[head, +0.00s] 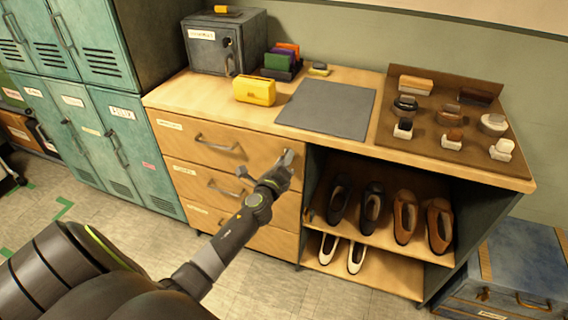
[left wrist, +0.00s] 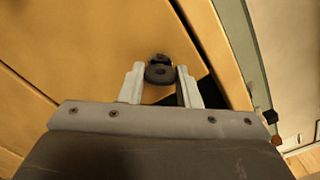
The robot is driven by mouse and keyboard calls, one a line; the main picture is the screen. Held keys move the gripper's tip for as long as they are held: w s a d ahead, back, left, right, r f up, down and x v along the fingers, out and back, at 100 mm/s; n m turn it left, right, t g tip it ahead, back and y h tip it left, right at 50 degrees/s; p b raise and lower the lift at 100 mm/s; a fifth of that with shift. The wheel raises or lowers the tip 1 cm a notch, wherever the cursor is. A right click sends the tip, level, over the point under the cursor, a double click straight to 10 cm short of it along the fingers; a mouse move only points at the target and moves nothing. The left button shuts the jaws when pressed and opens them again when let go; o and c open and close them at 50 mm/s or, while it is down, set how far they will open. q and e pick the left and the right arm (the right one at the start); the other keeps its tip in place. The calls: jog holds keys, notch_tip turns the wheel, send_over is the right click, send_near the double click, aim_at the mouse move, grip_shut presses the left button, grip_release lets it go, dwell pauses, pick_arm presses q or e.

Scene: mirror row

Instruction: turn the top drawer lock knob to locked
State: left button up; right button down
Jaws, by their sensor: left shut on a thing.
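The top drawer (head: 185,134) of the wooden cabinet is closed, with a bar handle (head: 216,143) on its front. My left gripper (head: 287,158) is at the right end of this drawer front. In the left wrist view the lock knob (left wrist: 159,71) is small, dark and round, between the tips of my left gripper (left wrist: 160,75), which is shut on it. In the head view my gripper hides the knob. Whether the knob is turned to locked cannot be told. My right gripper is in neither view.
A grey mat (head: 328,107) and a yellow box (head: 254,91) lie on the counter above. Lower drawers sit below, one with a handle (head: 226,189) near my left arm. An open shelf with several shoes (head: 405,216) is right of the drawers.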

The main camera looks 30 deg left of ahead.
pick_arm(q)
jog(key=shift+n+b, duration=1.55)
jog(key=shift+n, duration=2.35)
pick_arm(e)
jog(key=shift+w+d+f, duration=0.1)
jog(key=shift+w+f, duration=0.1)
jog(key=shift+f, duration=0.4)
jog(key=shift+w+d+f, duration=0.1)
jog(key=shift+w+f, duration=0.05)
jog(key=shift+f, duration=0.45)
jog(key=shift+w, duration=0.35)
pick_arm(q)
jog(key=o, duration=1)
